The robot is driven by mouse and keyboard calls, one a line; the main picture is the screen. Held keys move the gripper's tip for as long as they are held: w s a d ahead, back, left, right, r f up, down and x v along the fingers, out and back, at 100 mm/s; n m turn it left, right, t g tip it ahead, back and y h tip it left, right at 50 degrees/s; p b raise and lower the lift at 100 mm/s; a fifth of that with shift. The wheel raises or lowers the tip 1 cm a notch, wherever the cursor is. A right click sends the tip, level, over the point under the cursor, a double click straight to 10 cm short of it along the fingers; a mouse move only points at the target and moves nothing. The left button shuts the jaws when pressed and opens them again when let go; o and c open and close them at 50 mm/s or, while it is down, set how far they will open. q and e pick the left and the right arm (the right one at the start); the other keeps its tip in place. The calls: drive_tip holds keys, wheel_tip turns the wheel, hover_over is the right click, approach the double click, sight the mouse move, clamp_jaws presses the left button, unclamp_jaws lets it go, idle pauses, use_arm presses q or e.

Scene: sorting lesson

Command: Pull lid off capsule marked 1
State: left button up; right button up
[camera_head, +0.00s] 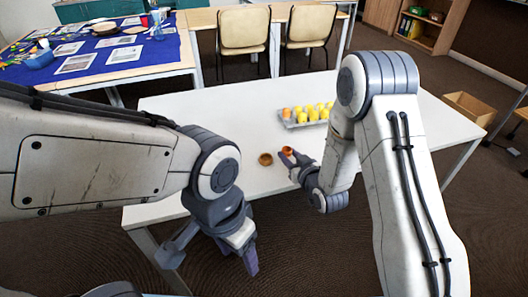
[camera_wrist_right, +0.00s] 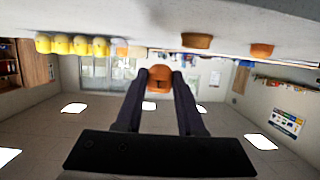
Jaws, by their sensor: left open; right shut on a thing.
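My right gripper (camera_head: 292,156) is shut on an orange-brown rounded piece (camera_head: 287,149), held over the white table's near part. In the right wrist view this piece (camera_wrist_right: 159,76) sits between the fingertips, with a dark mark on it. A brown round cup-like piece (camera_head: 265,159) stands on the table just left of the right gripper. The right wrist view shows two orange-brown pieces, one (camera_wrist_right: 197,40) and another (camera_wrist_right: 262,50), on the table. I cannot read a number on any. My left gripper (camera_head: 212,256) is open and empty, low in front of the table's near edge.
A grey tray (camera_head: 290,125) with several yellow capsules (camera_head: 314,114) and an orange one (camera_head: 286,113) stands further back on the white table (camera_head: 200,105). The table's left part is clear. A blue-covered table (camera_head: 165,55) and two chairs (camera_head: 243,30) stand behind.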

sight(269, 161)
drive_tip(key=w+a+r+y, duration=0.1)
drive_tip(key=a, duration=0.1)
drive_tip(key=w+a+r+n+g+y+b, duration=0.1)
drive_tip(key=a, duration=0.1)
drive_tip(key=a+n+b, duration=0.1)
drive_tip(key=a, duration=0.1)
drive_tip(key=shift+w+r+y, duration=0.4)
drive_tip(key=shift+f+b, duration=1.4)
drive_tip(key=shift+f, duration=0.5)
use_arm(q)
wheel_tip(269, 161, down, 8)
drive_tip(key=b, duration=0.1)
drive_tip(key=shift+r, duration=0.2)
use_arm(e)
drive_tip(key=shift+f, duration=0.75)
use_arm(q)
drive_tip(key=shift+f+b, duration=0.15)
drive_tip(key=shift+b, duration=0.25)
use_arm(e)
drive_tip(key=shift+s, duration=0.1)
use_arm(q)
drive_tip(key=shift+f+b, duration=0.3)
drive_tip(key=shift+f, duration=0.05)
use_arm(e)
drive_tip(key=shift+f, duration=0.2)
drive_tip(key=o, duration=1.1)
drive_tip(key=shift+c, duration=0.2)
